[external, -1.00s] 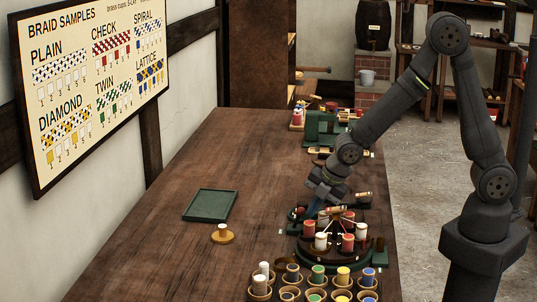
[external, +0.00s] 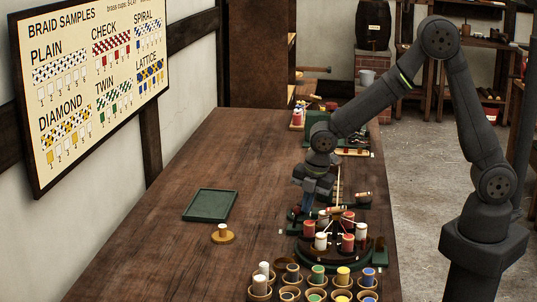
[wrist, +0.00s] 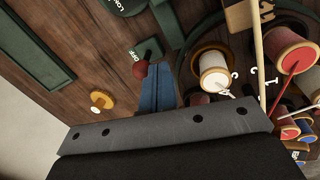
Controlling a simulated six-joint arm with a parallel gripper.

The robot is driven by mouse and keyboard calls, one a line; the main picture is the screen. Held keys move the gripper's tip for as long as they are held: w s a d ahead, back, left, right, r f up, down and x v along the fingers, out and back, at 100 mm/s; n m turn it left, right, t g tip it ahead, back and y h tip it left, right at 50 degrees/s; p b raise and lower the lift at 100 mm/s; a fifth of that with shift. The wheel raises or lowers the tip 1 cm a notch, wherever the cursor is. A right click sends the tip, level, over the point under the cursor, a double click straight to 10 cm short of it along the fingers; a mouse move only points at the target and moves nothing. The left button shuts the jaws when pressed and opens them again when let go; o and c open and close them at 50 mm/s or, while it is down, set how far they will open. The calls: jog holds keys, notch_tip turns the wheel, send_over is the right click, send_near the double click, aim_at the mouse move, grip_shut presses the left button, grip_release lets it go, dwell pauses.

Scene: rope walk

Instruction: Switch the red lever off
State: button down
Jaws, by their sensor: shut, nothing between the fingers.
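The red lever's round knob (wrist: 141,68) shows in the wrist view, beside a small green plate (wrist: 147,48) with white lettering that seems to read OFF. My gripper (wrist: 158,70) is shut and empty. Its blue fingers are right beside the knob, on its right in the wrist view, and hide part of the lever. I cannot tell whether they touch it. In the external view my gripper (external: 301,216) is low at the left edge of the round braiding stand (external: 305,254), where the lever is mostly hidden.
The stand carries several red and white spools (external: 321,241) close to the right of my gripper. Cups of coloured spools (external: 318,274) stand in front. A green tray (external: 210,205) and a white spool on a yellow base (external: 222,235) lie left. The table's left is otherwise clear.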

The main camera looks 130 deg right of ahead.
jog(key=shift+w+d+r+g+y, duration=0.3)
jog(key=shift+w+d+g+y, duration=0.6)
jog(key=shift+g+y, duration=0.1)
jog(key=shift+w+d, duration=0.55)
jog(key=shift+w+d+r, duration=0.1)
jog(key=shift+w, duration=0.05)
notch_tip(320, 180, up, 10)
jog(key=w+d, duration=0.1)
jog(key=w, duration=0.1)
jog(key=shift+f, duration=0.2)
jog(key=shift+f, duration=0.15)
